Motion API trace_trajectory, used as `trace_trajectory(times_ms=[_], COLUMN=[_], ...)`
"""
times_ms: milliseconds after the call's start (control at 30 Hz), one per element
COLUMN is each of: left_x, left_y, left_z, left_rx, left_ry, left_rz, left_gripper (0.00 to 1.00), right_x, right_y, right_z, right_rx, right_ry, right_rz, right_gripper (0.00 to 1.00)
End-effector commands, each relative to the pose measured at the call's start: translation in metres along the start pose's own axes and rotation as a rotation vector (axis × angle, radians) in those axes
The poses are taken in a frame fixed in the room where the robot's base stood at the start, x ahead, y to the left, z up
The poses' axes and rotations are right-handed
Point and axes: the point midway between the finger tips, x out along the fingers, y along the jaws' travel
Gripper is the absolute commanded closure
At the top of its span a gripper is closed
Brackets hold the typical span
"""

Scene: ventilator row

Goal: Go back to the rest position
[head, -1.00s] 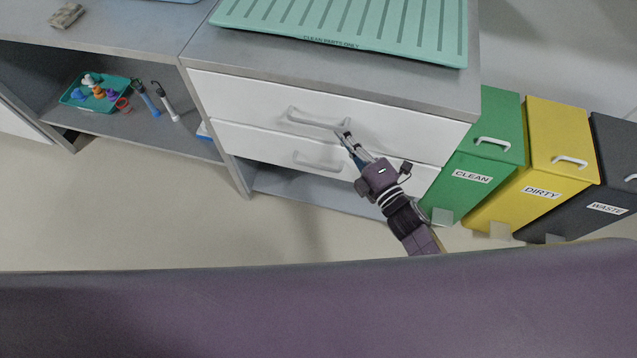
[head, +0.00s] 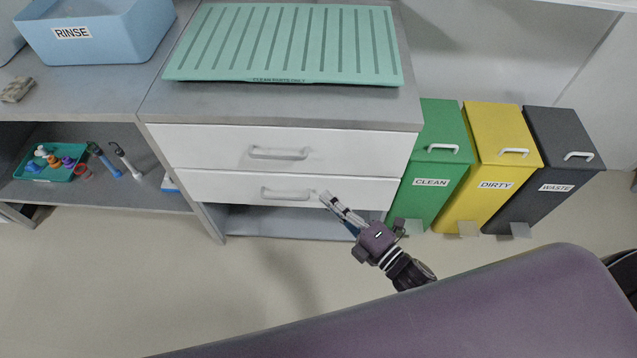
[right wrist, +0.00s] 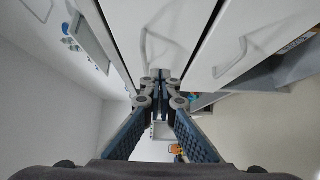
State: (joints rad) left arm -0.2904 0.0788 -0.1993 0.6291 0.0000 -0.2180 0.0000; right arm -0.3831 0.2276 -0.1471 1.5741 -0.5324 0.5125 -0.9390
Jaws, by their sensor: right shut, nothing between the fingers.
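My right gripper (head: 330,199) is in front of the white drawer unit, close to the handle of the lower drawer (head: 240,187) in the head view. Its fingers are together with nothing between them; the right wrist view also shows the fingertips (right wrist: 161,82) meeting. I cannot tell for certain whether the fingertips touch the drawer front. Both drawers look shut, the upper drawer (head: 350,148) included. My left gripper is not in view.
A green drying mat (head: 287,80) lies on the counter, beside a blue RINSE tub (head: 120,40). A teal tray (head: 58,172) of small parts and two brushes sit on the lower shelf. Green (head: 432,155), yellow (head: 503,160) and dark (head: 565,140) bins stand to the right. Floor in front is clear.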

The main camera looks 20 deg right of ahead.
Motion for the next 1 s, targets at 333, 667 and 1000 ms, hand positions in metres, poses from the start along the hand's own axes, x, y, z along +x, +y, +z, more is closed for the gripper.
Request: trace_trajectory(times_ms=[333,667,1000], left_x=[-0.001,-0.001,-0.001], left_y=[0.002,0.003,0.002], left_z=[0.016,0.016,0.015], left_rx=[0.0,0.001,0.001], left_ry=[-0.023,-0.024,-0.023], left_rz=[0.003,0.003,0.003], left_gripper=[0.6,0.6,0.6], right_x=[-0.007,-0.077,-0.253], right_y=[-0.012,-0.202,-0.38], right_z=[0.003,0.026,-0.027], right_rx=[0.033,0.591,1.176], right_ry=[-0.016,-0.343,-0.911], right_rz=[-0.024,-0.408,-0.807], right_gripper=[1.0,1.0,1.0])
